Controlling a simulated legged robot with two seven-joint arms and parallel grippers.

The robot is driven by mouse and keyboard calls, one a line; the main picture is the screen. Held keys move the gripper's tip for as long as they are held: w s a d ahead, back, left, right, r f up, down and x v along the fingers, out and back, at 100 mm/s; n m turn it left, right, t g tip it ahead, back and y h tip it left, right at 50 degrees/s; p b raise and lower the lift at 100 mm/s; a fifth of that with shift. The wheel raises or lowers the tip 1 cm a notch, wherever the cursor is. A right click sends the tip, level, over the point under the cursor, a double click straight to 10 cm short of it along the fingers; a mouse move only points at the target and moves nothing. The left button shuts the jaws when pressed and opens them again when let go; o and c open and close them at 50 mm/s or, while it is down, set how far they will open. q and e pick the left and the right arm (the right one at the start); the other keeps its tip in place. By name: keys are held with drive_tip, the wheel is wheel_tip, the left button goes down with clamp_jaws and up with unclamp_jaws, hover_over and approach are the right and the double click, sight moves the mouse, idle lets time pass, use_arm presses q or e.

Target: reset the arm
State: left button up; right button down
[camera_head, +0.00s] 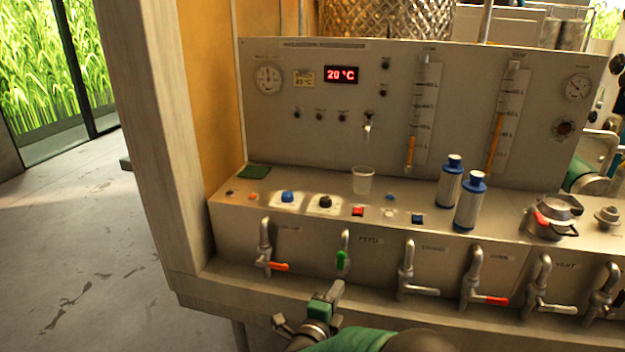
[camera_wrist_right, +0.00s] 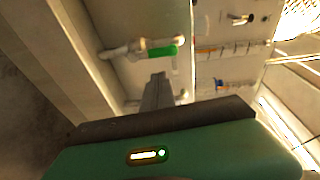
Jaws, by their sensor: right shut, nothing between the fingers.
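My right gripper (camera_head: 334,291) shows at the bottom middle of the head view, in front of the panel's lower edge. Its fingers are shut with nothing between them; they also show in the wrist view (camera_wrist_right: 157,92). The green-handled valve (camera_head: 342,260) is just beyond and above the fingertips, and the gripper looks apart from it. In the wrist view the green handle (camera_wrist_right: 163,51) lies ahead of the fingers. My left gripper is not in view.
The control panel (camera_head: 225,215) carries a row of valves, including a red-handled one (camera_head: 275,266) on the left. A clear cup (camera_head: 362,180), two blue-capped bottles (camera_head: 469,203) and a metal pot (camera_head: 550,217) stand on its ledge. Open floor (camera_head: 80,240) is at left.

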drive_tip(key=s+d+f+n+g+y, duration=0.2)
drive_tip(key=s+d+f+n+g, duration=0.15)
drive_tip(key=s+n, duration=0.45)
drive_tip(key=s+d+f+n+g+y, duration=0.4)
drive_tip(key=s+n, duration=0.3)
drive_tip(key=s, duration=0.4)
drive_tip(key=s+d+f+n+g+y, duration=0.1)
drive_tip(key=s+d+f+n+g, duration=0.3)
drive_tip(key=s+n, duration=0.4)
wheel_tip(320, 180, up, 18)
drive_tip(key=s+g+p, duration=0.1)
drive_tip(key=s+p, duration=0.1)
drive_tip(key=p, duration=1.4)
drive_tip(key=shift+s+d+m+p, duration=0.25)
drive_tip(key=shift+m+p, duration=0.05)
drive_tip(key=shift+p, duration=0.1)
